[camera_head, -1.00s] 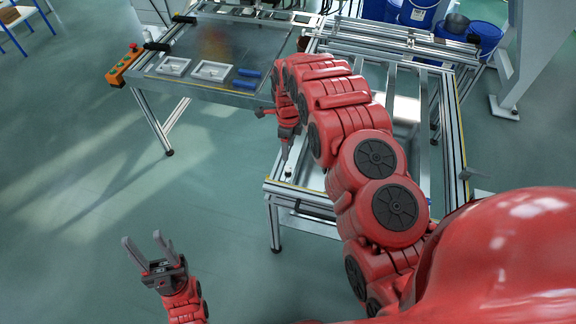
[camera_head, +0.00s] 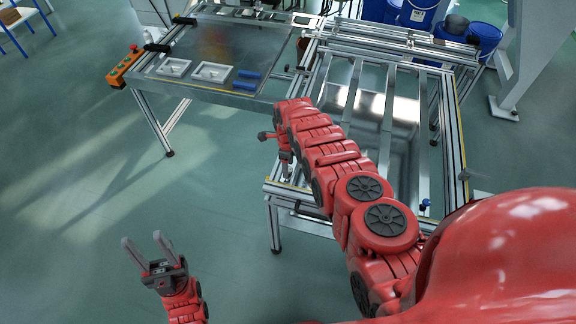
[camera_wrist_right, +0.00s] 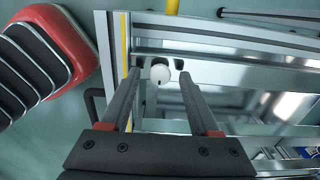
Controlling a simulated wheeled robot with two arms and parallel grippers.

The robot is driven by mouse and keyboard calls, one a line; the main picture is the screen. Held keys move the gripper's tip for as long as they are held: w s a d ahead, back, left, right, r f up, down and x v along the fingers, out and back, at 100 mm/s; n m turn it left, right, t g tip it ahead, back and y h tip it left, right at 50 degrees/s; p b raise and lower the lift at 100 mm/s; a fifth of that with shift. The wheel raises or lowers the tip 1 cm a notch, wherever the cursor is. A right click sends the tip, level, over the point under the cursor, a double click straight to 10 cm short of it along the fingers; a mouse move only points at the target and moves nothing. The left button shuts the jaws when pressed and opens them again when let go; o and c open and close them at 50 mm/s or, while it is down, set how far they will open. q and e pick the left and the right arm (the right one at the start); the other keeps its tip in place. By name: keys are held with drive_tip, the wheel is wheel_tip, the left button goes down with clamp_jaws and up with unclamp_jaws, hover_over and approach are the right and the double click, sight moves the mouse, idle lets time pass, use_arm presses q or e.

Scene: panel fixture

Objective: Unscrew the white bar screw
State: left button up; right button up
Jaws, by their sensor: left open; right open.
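The white bar screw shows in the right wrist view as a round white head (camera_wrist_right: 160,73) with a small dark mark, on the metal frame. My right gripper (camera_wrist_right: 158,80) is open, with one finger on each side of the head in the picture. Gaps show on both sides, and I cannot tell how deep the fingers reach. My left gripper (camera_head: 143,240) is open and empty, over bare floor at lower left.
The metal frame table (camera_head: 455,130) has long bars across an open bed. A side table (camera_head: 255,52) holds white trays (camera_head: 211,72) and blue cylinders (camera_head: 247,79). An orange button box (camera_head: 124,66) is at its left end.

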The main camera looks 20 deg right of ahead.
clamp_jaws()
idle(0.3)
drive_tip(key=shift+n, duration=0.3)
